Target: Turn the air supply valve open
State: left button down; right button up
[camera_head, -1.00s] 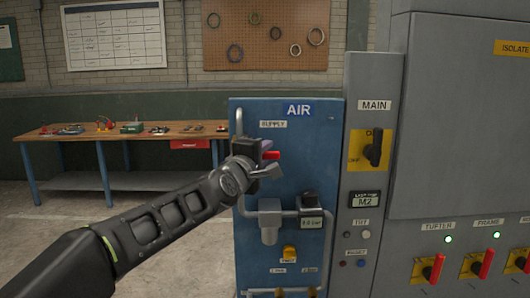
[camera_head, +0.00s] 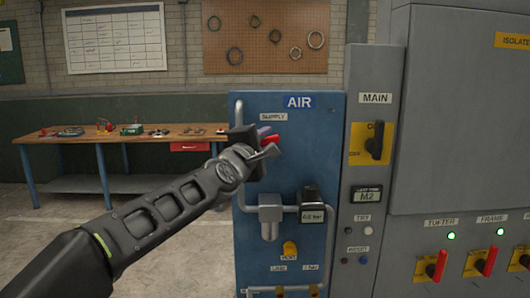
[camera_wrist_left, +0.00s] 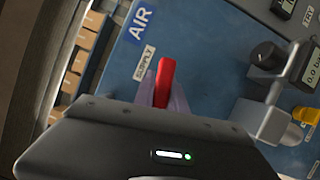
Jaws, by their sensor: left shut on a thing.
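The air supply valve has a red handle (camera_head: 270,140) on the blue AIR panel (camera_head: 320,165), just below the SUPPLY label (camera_head: 273,117). My left gripper (camera_head: 262,143) is at the valve and shut on the red handle. In the left wrist view the red handle (camera_wrist_left: 165,82) stands between the purple-grey fingers (camera_wrist_left: 163,92), close below the SUPPLY label (camera_wrist_left: 145,62). The valve body and the handle's base are hidden behind my gripper. A gauge (camera_head: 312,213) lower on the panel reads what looks like 0.0 bar. My right gripper is not in view.
Grey pipes and a filter block (camera_head: 270,213) sit below the valve, with a yellow knob (camera_head: 290,248) lower down. A grey cabinet with a MAIN switch (camera_head: 375,140) stands right of the panel. A wooden workbench (camera_head: 130,135) is behind at left.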

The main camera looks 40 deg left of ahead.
pick_arm(q)
jog(key=shift+s+a+r+n+g+y+b, duration=0.1)
jog(key=shift+s+a+r+n+y+b, duration=0.95)
jog(key=shift+n+b, duration=2)
jog(key=shift+s+a+r+n+g+y+b, duration=0.1)
jog(key=shift+a+r+n+y+b, duration=0.4)
jog(key=shift+n+y+b, duration=2.4)
jog(key=shift+s+a+r+n+g+y+b, duration=0.2)
jog(key=shift+s+a+r+n+b, duration=0.5)
jog(key=shift+n+b, duration=2.4)
jog(key=shift+a+r+n+y+p, duration=0.15)
jog(key=shift+n+y+p, duration=0.1)
jog(key=shift+n+p, duration=0.95)
jog(key=c, duration=1.4)
grip_release()
jog(key=shift+o, duration=0.2)
